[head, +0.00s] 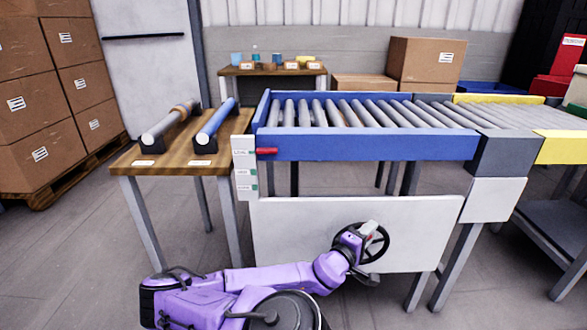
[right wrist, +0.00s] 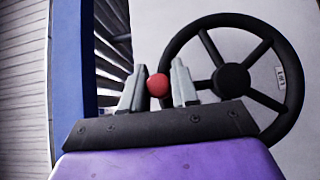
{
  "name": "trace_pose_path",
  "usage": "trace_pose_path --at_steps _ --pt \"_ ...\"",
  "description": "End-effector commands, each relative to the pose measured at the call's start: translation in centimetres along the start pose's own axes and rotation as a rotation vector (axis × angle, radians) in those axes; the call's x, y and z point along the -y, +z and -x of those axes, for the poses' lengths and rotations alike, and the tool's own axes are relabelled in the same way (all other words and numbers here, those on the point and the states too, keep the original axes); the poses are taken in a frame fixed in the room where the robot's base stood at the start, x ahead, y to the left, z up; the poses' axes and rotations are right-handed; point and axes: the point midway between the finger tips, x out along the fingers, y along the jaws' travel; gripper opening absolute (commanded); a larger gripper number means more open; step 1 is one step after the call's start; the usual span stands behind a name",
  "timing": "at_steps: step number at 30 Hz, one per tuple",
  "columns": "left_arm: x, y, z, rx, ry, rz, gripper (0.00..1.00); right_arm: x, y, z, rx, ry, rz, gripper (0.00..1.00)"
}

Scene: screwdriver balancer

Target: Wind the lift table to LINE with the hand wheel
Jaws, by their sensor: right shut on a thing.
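The lift table (head: 370,146) is a blue-sided roller bed above a white front panel. Its black spoked hand wheel (head: 386,246) sits on that panel and shows large in the right wrist view (right wrist: 231,80). My right gripper (head: 367,231) is at the wheel's rim. In the right wrist view its grey fingers (right wrist: 158,90) are shut on the wheel's red knob (right wrist: 157,85), left of the hub. A red pointer (head: 266,151) at the bed's left end stands beside the top label of a white scale plate (head: 243,180); the labels are too small to read surely. My left gripper is out of view.
A wooden table (head: 165,163) with two rollers on black cradles adjoins on the left. A grey roller conveyor (head: 500,115) continues on the right. Cardboard boxes (head: 425,62) stand behind, and stacked boxes (head: 40,140) stand at far left. The floor in front is open.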

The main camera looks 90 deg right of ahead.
Motion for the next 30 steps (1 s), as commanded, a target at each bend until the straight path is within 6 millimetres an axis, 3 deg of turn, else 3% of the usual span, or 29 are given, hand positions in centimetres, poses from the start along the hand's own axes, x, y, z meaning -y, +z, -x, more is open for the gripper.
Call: trace_pose_path --at_steps 10,11,12,13,30 --pt "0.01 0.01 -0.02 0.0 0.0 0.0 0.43 0.0 -0.7 0.04 -0.019 0.003 -0.01 0.0" --pt "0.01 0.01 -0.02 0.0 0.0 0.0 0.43 0.01 -0.7 0.02 -0.019 0.003 -0.01 0.31" --pt "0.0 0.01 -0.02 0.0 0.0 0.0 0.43 0.02 -0.68 0.0 -0.018 0.003 -0.01 0.44" --pt "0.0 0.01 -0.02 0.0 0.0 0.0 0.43 0.03 -0.63 -0.02 -0.017 0.003 -0.009 0.49" --pt "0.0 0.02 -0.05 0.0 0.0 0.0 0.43 0.16 -0.03 -0.22 -0.004 -0.001 -0.004 0.49"
